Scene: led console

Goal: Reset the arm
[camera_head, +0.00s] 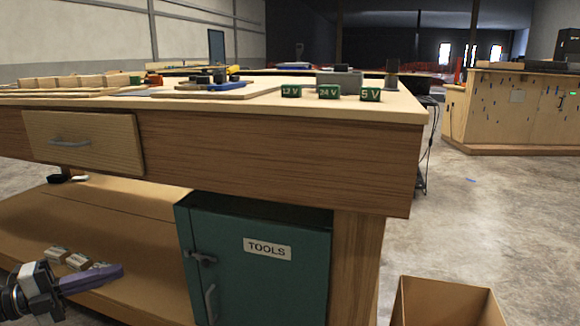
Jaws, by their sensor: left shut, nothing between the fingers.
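My left gripper (108,274) is at the lower left, in front of the workbench's lower shelf. Its purple-grey fingers are together and hold nothing. My right gripper is not in view. The wooden workbench (280,160) fills the middle, with a drawer (85,140) that has a grey handle.
Small pale blocks (78,261) lie on the lower shelf close behind my left gripper. An open cardboard box (447,303) stands on the floor at the lower right. Another wooden bench (515,110) is at the far right. The concrete floor between is mostly clear.

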